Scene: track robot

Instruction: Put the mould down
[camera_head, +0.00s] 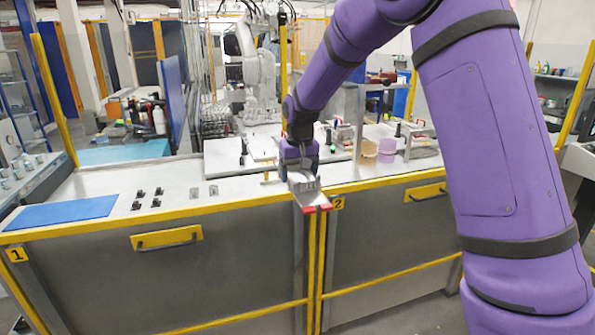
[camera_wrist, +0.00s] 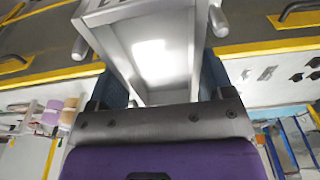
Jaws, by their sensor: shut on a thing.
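My gripper (camera_head: 302,166) is shut on a grey metal mould (camera_head: 307,189) in the head view. The mould hangs tilted at the front edge of the long workbench (camera_head: 235,192), near the join between the parts marked 1 and 2. Red pieces show at its lower end. In the wrist view the mould (camera_wrist: 117,17) is a hollow, box-like metal piece with rounded knobs at its sides, held between dark fingers. I cannot tell whether it touches the bench.
A blue mat (camera_head: 62,213) lies at the bench's left end, with several small black clips (camera_head: 148,194) to its right. A tan cylinder (camera_head: 369,149) and a purple one (camera_head: 387,150) stand at the right.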

